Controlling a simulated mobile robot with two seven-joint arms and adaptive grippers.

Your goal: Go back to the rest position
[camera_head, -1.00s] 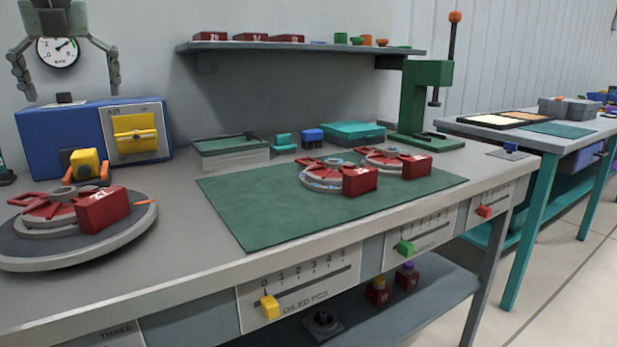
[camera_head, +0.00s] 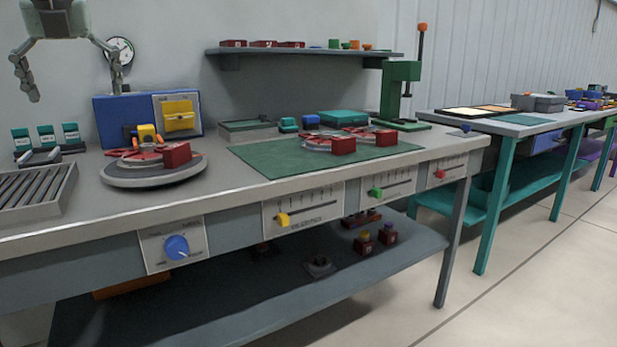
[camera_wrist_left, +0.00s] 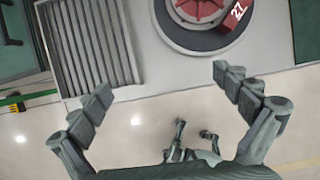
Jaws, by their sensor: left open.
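My left gripper (camera_head: 68,80) hangs at the top left in the head view, fingers spread wide, open and empty. It is high above the bench and touches nothing. In the left wrist view its two fingers (camera_wrist_left: 160,97) are apart with nothing between them. Below them lie the bench's front edge and the pale floor. A round grey turntable (camera_head: 185,178) with a red fixture and a red block (camera_head: 176,154) stands on the bench; the block also shows in the left wrist view (camera_wrist_left: 236,15), marked 27.
A ribbed grey rack (camera_head: 35,192) lies at the bench's left end. A blue box (camera_head: 118,119) stands behind the turntable. A green mat (camera_head: 275,160) holds two red fixtures. A green press (camera_head: 398,90) stands further right. Free floor (camera_head: 520,290) lies in front.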

